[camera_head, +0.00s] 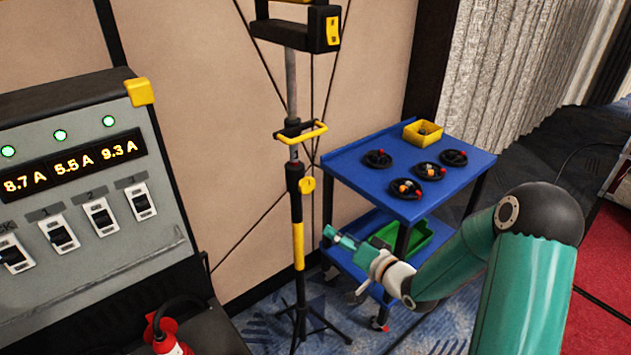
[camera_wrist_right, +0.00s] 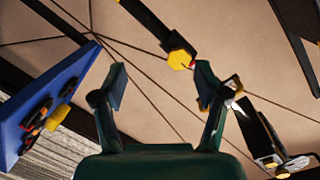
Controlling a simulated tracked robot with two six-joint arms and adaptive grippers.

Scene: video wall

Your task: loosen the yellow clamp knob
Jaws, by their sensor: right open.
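The yellow clamp knob (camera_head: 307,184) sits on the side of the black upright stand pole (camera_head: 298,215), below a yellow handle bar. In the right wrist view the knob (camera_wrist_right: 180,59) shows ahead of my fingers, closer to the right-hand finger in the picture. My right gripper (camera_head: 338,236) is green and lies below and to the right of the knob in the head view. In the wrist view the gripper (camera_wrist_right: 160,76) has its two fingers spread wide with nothing between them. The knob looks apart from the fingers. My left gripper is not in view.
A blue trolley (camera_head: 345,165) with black cable reels, a yellow bin (camera_head: 422,133) and a green bin (camera_head: 432,237) stands right of the pole. A grey power panel (camera_head: 90,275) with lit readouts is at left. A red extinguisher (camera_head: 167,338) is at the lower left.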

